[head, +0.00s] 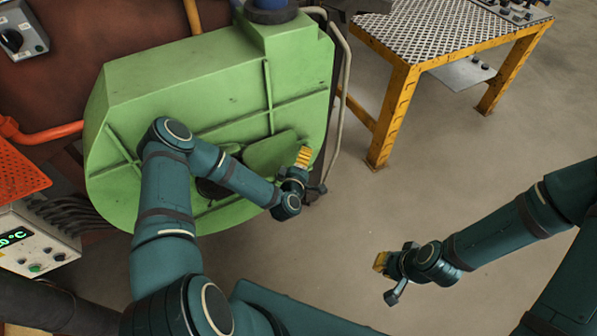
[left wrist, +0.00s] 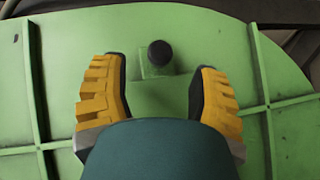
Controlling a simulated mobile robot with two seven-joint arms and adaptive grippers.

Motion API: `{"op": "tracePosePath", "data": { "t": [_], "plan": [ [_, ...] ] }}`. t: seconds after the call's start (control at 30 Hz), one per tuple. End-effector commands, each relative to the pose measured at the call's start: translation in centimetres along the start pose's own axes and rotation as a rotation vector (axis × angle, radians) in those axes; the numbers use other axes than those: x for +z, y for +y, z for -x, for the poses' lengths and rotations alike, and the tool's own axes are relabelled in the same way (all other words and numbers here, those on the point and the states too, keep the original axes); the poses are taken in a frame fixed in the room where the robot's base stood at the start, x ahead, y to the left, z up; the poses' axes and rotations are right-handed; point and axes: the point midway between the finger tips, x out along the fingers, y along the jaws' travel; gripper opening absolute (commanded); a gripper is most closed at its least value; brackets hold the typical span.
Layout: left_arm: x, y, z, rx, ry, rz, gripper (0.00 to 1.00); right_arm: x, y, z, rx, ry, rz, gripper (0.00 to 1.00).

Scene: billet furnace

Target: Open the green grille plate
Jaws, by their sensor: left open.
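The green grille plate (head: 268,153) appears as a smooth green panel on the front of the large green housing (head: 200,70) in the head view. My left arm partly hides it. In the left wrist view, a round black knob (left wrist: 160,53) on a short green bracket stands out from the green surface. My left gripper (left wrist: 160,92) is open, its yellow fingers apart on either side below the knob, with nothing visibly held. In the head view my left gripper (head: 303,157) is at the plate's right end. My right gripper (head: 381,262) is over bare floor; its finger gap is unclear.
A yellow-framed table (head: 400,75) stands at the back right. A control box with a display (head: 25,240) and an orange perforated panel (head: 18,170) are at the left. A pale pipe (head: 344,100) runs along the housing's right side. The floor between is clear.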

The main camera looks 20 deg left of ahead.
Motion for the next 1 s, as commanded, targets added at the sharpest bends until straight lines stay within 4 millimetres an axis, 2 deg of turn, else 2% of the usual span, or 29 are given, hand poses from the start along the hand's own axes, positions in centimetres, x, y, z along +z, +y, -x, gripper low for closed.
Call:
{"op": "tracePosePath", "data": {
  "t": [0.03,0.2,0.4,1.0],
  "plan": [
    [0.0,0.0,1.2,-0.003,-0.001,0.001,0.61,0.0,0.0,0.0,0.000,0.000,0.000,0.00],
    [0.0,0.0,4.4,-0.002,0.000,0.000,0.61,0.0,0.0,0.0,0.000,0.000,0.000,0.00],
    [0.0,0.0,6.6,0.000,0.000,-0.001,0.61,0.0,0.0,0.0,0.000,0.000,0.000,0.00],
    [-0.1,0.0,7.1,0.001,0.001,-0.001,0.61,0.0,0.0,0.0,0.000,0.000,0.000,0.00]
  ]
}}
